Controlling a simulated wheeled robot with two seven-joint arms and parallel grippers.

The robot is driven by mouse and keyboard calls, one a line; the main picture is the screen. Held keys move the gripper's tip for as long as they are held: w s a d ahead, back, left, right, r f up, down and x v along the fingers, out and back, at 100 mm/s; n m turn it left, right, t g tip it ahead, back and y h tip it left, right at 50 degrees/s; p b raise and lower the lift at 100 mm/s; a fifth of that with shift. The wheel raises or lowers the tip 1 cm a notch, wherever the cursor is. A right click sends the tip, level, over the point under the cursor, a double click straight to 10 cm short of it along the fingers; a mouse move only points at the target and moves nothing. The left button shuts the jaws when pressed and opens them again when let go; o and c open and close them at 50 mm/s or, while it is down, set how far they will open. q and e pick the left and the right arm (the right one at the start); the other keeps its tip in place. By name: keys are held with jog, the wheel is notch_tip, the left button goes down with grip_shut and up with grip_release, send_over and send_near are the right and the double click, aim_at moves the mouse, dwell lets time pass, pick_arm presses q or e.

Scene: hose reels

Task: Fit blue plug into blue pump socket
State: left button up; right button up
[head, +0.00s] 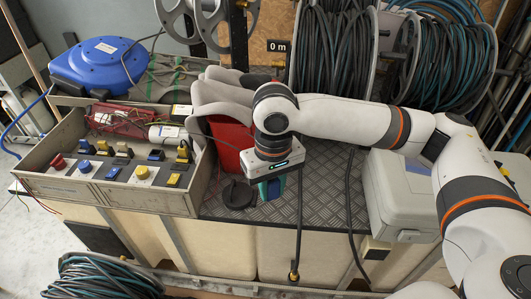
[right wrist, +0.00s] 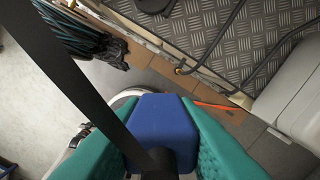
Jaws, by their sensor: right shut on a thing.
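My right gripper (head: 272,189) is over the chequered metal deck, in front of the red container. In the right wrist view its teal fingers (right wrist: 165,145) are closed on both sides of a blue block, the blue plug (right wrist: 166,118). In the head view only a little of the plug shows between the fingers. A broad black cable (right wrist: 75,75) crosses the wrist view down to the plug. At left in the head view is a control panel with blue parts (head: 85,166); which one is the blue pump socket I cannot tell. My left gripper is out of view.
A red container (head: 230,140) with grey gloves stands behind the gripper. A blue reel (head: 98,62) is at the upper left. A light grey case (head: 400,195) is at right. Black hoses hang over the deck's front edge. Large hose reels (head: 335,45) stand at the back.

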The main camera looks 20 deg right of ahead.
jog(key=w+d+f+m+b, duration=0.4)
jog(key=w+d+f, duration=0.3)
jog(key=w+f, duration=0.15)
jog(key=m+b, duration=0.2)
send_over(293, 204)
notch_tip(293, 204, down, 6)
notch_tip(293, 204, down, 10)
jog(key=shift+r+p, duration=0.25)
jog(key=shift+p, duration=0.3)
jog(key=shift+f, duration=0.15)
jog(key=o, duration=1)
